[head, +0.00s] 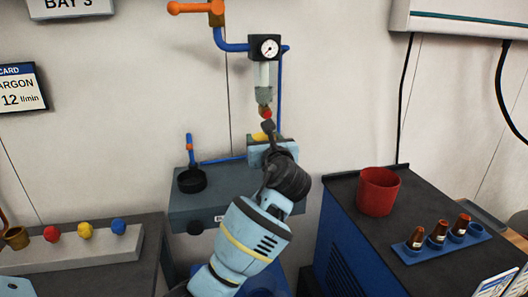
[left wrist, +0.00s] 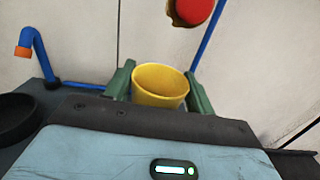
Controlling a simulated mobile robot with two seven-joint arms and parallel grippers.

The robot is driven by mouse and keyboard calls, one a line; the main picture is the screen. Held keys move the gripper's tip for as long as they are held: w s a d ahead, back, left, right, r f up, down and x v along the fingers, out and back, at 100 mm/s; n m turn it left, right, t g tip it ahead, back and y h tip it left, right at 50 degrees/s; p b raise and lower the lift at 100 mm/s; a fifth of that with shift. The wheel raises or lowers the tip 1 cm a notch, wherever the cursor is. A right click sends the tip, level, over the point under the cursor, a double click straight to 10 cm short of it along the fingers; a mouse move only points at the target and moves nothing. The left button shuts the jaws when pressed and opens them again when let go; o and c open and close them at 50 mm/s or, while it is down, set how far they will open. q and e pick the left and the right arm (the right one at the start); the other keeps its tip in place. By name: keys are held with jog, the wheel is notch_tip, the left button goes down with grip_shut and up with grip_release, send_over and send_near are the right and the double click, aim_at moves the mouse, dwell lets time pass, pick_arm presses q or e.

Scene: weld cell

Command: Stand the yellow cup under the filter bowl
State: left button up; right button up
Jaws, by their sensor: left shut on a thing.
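The yellow cup (left wrist: 160,86) is upright between the green fingers of my left gripper (left wrist: 160,92), which is shut on it. In the head view, only a sliver of the yellow cup (head: 258,137) shows past my left gripper (head: 263,140) and wrist. The filter bowl (head: 264,75) hangs below the round gauge, with a brass drain and red knob (head: 267,114) at its lower end. The cup is just below this drain in the head view. In the left wrist view the red knob (left wrist: 193,10) is above and right of the cup. Whether the cup touches the shelf is hidden.
A grey wall shelf (head: 215,207) holds a black dish (head: 191,180) at its left. Blue pipes (head: 232,45) run beside the filter. Coloured knobs (head: 84,230) sit at left.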

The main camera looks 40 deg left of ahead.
pick_arm(q)
jog(key=shift+w+a, duration=0.2)
jog(key=shift+f+b, duration=0.35)
jog(key=shift+f, duration=1.45)
jog(key=shift+f, duration=0.1)
jog(key=o, duration=1.1)
jog(key=shift+c, duration=0.2)
jog(key=shift+s+d, duration=0.1)
jog(key=shift+d, duration=0.05)
jog(key=v, duration=1.1)
jog(key=shift+d+p, duration=0.2)
jog(key=shift+p, duration=0.1)
jog(key=shift+s, duration=0.15)
